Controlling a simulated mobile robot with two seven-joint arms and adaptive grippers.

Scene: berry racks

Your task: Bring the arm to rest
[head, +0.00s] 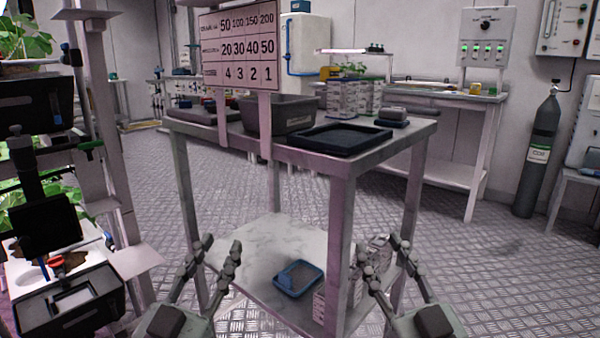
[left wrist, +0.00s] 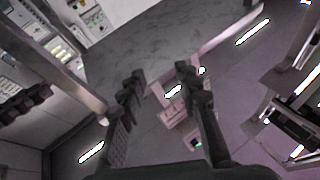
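My left gripper (head: 219,248) is at the bottom of the head view, left of centre, in front of the table. Its fingers stand apart with nothing between them. It also shows in the left wrist view (left wrist: 158,82), open and empty. My right gripper (head: 385,255) is at the lower right of centre in the head view. Its fingers stand apart, and I see nothing held. Both grippers point forward, and they look level with each other.
A table (head: 343,170) stands ahead, bearing a dark tray (head: 340,151) and a grey bin (head: 295,132). A blue-rimmed tray (head: 316,287) lies on its lower shelf. A plant rack (head: 100,150) stands close on the left.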

